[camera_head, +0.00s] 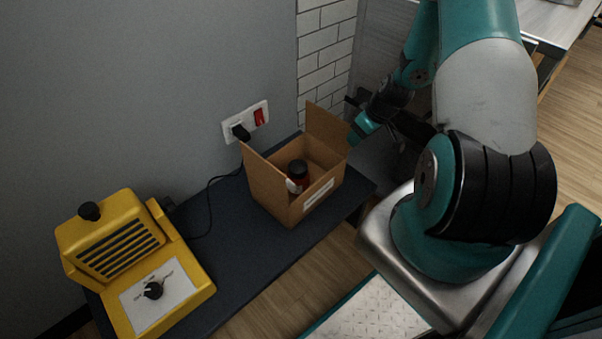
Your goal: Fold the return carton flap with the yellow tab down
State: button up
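An open brown cardboard carton (273,195) stands on the dark table, with a white label on its front side. One flap (327,130) stands up at its back right. Another panel rises at its left and looks like a raised flap. I see no yellow tab on either. A dark jar with a black lid (297,167) and some red stands inside. The teal end of my arm, with my gripper (361,127), is just right of the back-right flap. I cannot tell whether it touches the flap. Its fingers are too small and dark to make out.
A yellow machine (125,250) with a black knob and dial stands at the left of the dark table (240,262). A black cable runs from it to a wall socket (245,122) with a red switch. Walls close off the back.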

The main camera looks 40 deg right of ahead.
grip_shut()
jog(key=shift+s+a+h, duration=0.1)
jog(key=shift+a+h, duration=0.75)
jog(key=shift+h, duration=0.05)
jog(key=shift+f, duration=0.1)
jog(key=shift+s+a+f+n+h+b, duration=0.15)
jog(key=shift+a+n+h+b, duration=0.25)
jog(key=shift+a+h+b, duration=0.4)
